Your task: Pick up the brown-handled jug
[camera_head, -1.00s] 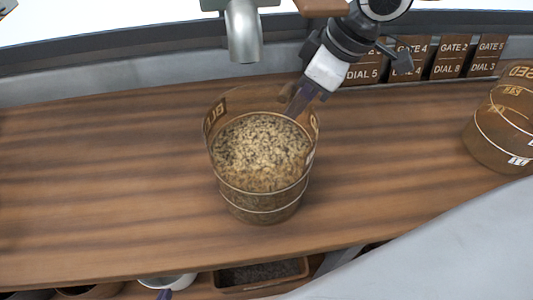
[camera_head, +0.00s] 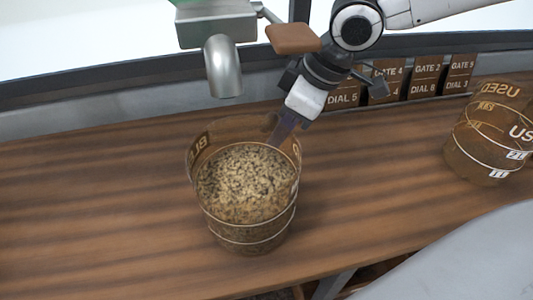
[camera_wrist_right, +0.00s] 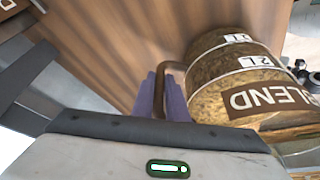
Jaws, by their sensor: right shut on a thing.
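The jug (camera_head: 253,231) is a clear, brown-tinted vessel filled with speckled seed mix, standing upright on the wooden counter in the head view. The right wrist view shows its BLEND label (camera_wrist_right: 270,98) and its brown handle (camera_wrist_right: 159,92). My right gripper (camera_head: 277,137) reaches the jug's far right side from above. In the right wrist view its purple fingers (camera_wrist_right: 162,96) are closed on the handle from both sides. I cannot make out any gap under the jug. My left gripper is not in view.
A metal spout (camera_head: 223,70) hangs beyond the jug, with a brown paddle (camera_head: 292,39) beside it. A second jug (camera_head: 473,161), labelled USED, stands at the right. Brown gate and dial plates (camera_head: 425,77) line the back. The counter left of the jug is clear.

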